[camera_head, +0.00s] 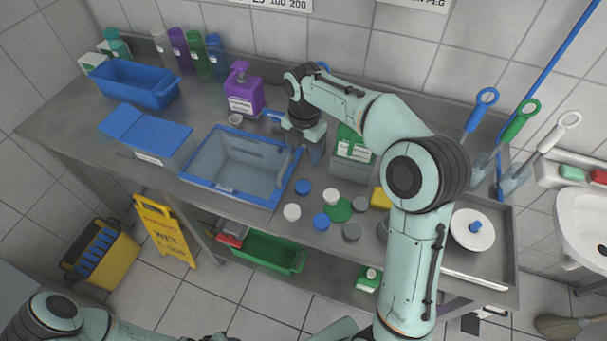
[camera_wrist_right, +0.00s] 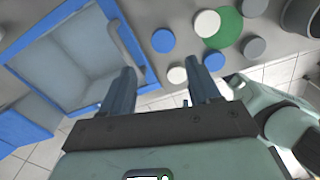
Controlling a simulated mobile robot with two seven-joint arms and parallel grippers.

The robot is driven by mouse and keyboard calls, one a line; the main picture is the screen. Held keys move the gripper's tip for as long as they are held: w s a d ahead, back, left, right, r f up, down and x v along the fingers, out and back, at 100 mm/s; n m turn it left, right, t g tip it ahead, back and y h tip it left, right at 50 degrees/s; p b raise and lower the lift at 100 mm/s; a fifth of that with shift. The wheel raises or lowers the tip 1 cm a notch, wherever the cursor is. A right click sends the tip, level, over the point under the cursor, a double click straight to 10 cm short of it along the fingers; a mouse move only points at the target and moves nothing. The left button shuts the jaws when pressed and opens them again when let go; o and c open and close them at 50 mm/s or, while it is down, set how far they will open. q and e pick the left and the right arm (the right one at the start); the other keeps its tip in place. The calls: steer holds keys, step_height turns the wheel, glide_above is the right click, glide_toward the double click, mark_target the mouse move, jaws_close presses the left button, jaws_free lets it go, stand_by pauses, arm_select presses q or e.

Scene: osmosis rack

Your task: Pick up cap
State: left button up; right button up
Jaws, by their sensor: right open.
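Several round caps lie flat on the steel counter, right of a blue-rimmed basin. In the head view they include a blue cap (camera_head: 303,187), a white cap (camera_head: 291,212), a second blue cap (camera_head: 321,222), a second white cap (camera_head: 331,196) and grey caps (camera_head: 351,231). A larger green disc (camera_head: 338,209) lies among them. The wrist view shows the blue cap (camera_wrist_right: 162,40) and a white cap (camera_wrist_right: 177,75) between and beyond the fingertips. My right gripper (camera_head: 304,149) is open and empty, above the counter behind the caps; it also shows in the wrist view (camera_wrist_right: 162,85). My left gripper is out of view.
The basin (camera_head: 228,191) stands left of the caps. A purple bottle (camera_head: 243,90) and a green-and-white box (camera_head: 353,148) stand near the gripper. A yellow block (camera_head: 380,198) and a white disc with a blue knob (camera_head: 472,229) are to the right.

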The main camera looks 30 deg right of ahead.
steer(key=b, duration=0.1)
glide_above(304, 185)
step_height(304, 185, down, 7)
steer(key=shift+w+d+f, duration=0.1)
steer(key=shift+f, duration=0.45)
step_height(304, 185, down, 5)
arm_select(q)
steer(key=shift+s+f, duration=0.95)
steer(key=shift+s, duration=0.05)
arm_select(e)
steer(key=shift+c, duration=0.2)
steer(key=c, duration=0.7)
